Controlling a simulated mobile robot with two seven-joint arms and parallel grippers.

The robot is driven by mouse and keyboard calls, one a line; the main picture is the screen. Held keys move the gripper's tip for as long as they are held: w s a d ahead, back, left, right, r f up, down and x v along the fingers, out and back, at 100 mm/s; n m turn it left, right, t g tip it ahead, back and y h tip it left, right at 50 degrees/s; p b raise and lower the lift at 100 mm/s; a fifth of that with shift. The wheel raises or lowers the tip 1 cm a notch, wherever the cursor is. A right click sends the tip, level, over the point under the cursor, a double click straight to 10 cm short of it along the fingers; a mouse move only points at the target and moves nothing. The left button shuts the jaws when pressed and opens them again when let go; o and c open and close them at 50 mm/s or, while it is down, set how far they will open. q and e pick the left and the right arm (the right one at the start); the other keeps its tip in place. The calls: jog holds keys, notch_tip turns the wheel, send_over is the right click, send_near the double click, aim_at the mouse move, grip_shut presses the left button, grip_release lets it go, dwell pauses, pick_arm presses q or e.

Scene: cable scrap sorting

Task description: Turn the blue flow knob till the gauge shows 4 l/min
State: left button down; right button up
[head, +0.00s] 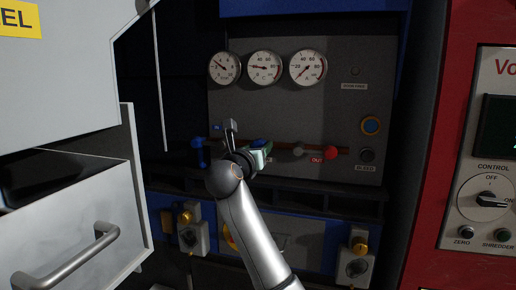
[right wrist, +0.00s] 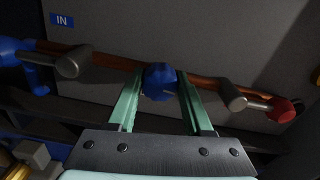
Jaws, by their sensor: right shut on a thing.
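The blue flow knob (right wrist: 160,82) sits on the copper pipe in the right wrist view, and it shows partly in the head view (head: 261,143). My right gripper (right wrist: 161,88) has its two green fingers on either side of the knob and is shut on it. In the head view my right gripper (head: 258,152) is partly hidden by its own wrist. Three round gauges sit above: left (head: 224,68), middle (head: 263,68) and right (head: 307,67). The left needle points up and left. Their units are too small to read surely. My left gripper is not in view.
On the pipe are a blue handle (head: 198,152) at the left and a red knob (head: 331,153) at the right. A white drawer (head: 75,225) stands at the left and a red cabinet (head: 443,150) at the right.

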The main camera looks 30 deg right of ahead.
grip_shut()
jog(key=shift+a+f+m+b, duration=0.1)
jog(key=shift+f+m+b, duration=0.1)
jog(key=shift+m+b, duration=1.2)
jog(key=shift+m, duration=0.4)
jog(key=shift+r+m+b, duration=0.15)
jog(key=shift+m+b, duration=0.15)
jog(key=shift+m, duration=0.4)
jog(key=o, duration=1.1)
grip_release()
jog(key=shift+o, duration=0.2)
